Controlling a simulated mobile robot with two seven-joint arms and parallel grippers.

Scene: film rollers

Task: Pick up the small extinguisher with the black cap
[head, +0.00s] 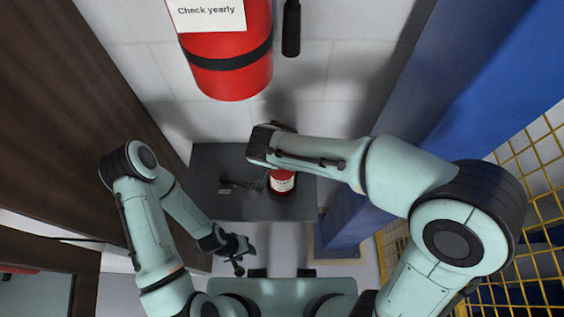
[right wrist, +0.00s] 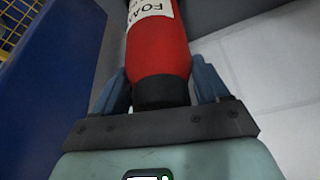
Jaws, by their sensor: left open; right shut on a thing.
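The small extinguisher (head: 283,182) is red with a pale label and shows below my right forearm, over the dark grey stand. In the right wrist view the small extinguisher (right wrist: 160,50) has a black cap (right wrist: 160,93) at the palm end. My right gripper (right wrist: 162,82) is shut on it, with a blue-grey finger on each side of the black end. In the head view my right wrist hides its upper part. I cannot tell whether it touches the stand. My left gripper (head: 238,255) is open and empty, low in front of the stand.
The dark grey stand (head: 210,165) also holds a small dark object (head: 238,184). A large red extinguisher (head: 235,75) hangs on the white wall above. Brown panelling stands at left; a blue cabinet (head: 470,90) and yellow mesh (head: 535,150) stand at right.

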